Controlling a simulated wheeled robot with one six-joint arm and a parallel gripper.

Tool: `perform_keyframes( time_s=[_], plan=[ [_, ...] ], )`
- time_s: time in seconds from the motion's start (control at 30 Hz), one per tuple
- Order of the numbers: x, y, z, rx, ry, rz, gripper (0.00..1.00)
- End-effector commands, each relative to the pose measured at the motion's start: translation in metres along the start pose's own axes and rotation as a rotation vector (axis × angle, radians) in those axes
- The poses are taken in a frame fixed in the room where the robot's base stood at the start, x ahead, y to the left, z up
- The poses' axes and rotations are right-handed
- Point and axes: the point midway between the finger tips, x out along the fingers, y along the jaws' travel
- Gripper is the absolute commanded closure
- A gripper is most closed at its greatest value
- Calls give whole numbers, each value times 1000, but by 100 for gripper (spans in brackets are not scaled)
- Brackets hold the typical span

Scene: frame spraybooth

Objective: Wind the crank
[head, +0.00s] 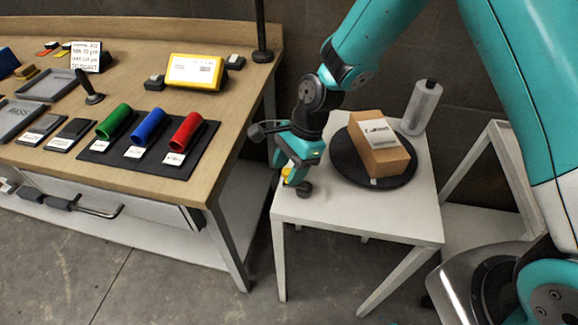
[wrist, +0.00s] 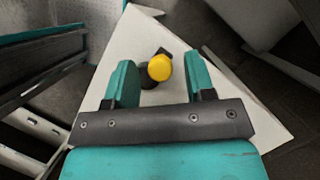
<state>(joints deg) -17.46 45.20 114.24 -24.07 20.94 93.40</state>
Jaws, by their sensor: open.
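The crank shows a round yellow knob (wrist: 159,68) and a dark arm and hub below it in the wrist view. In the head view, part of the yellow knob (head: 286,173) shows beside my gripper, and the dark hub (head: 304,189) is near the left front of the white side table (head: 350,215). My gripper (wrist: 161,82) is open, pointing down over the crank, with the knob between its two teal fingers in the picture. I cannot tell whether the fingers reach down to the knob's height. My gripper (head: 291,175) partly hides the crank in the head view.
A black turntable (head: 345,165) with a cardboard box (head: 379,150) stands right of the crank. A grey bottle (head: 421,107) stands behind it. A wooden workbench (head: 225,110) with coloured cylinders and a yellow display (head: 194,72) is at left.

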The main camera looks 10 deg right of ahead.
Motion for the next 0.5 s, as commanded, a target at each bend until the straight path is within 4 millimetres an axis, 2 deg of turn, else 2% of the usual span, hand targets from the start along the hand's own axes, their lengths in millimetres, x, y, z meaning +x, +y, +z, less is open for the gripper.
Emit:
perform_keyframes(
  time_s=[0.33, 0.5],
  plan=[
    [4, 0, 0, 0, 0, 0, 50],
    [4, 0, 0, 0, 0, 0, 89]
  ],
)
